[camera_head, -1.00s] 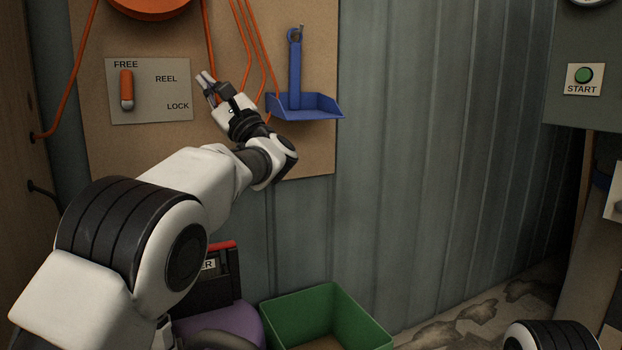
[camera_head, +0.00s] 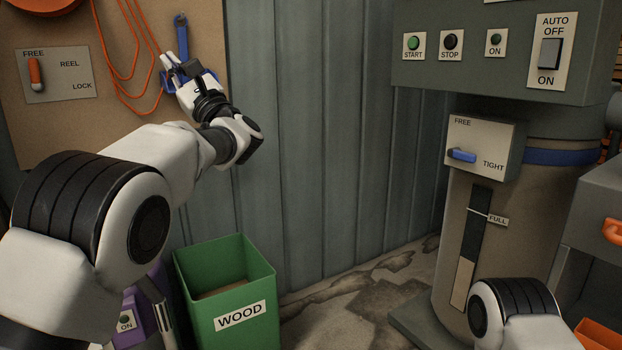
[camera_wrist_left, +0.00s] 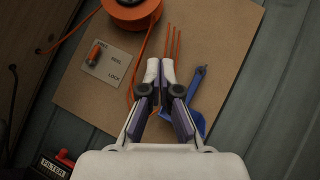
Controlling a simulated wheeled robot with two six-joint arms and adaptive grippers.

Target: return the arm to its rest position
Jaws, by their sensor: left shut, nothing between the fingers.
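My left arm comes in from the left in the head view, raised in front of the pegboard. My left gripper (camera_head: 180,70) is shut and empty in front of the blue dustpan (camera_head: 181,38), which hangs on the board. In the left wrist view the gripper (camera_wrist_left: 160,65) points at the board, with the dustpan (camera_wrist_left: 196,95) just right of its fingers. I cannot tell how far it is from the board. Of my right arm only a black and white joint shows at the lower right of the head view; its gripper is out of view.
The reel lever panel (camera_head: 56,74) and orange cord (camera_head: 125,60) are on the board. A green WOOD bin (camera_head: 247,318) stands below my left arm. A control box (camera_head: 470,80) and a grey drum (camera_head: 448,240) stand at the right. The air before the corrugated wall (camera_head: 330,150) is clear.

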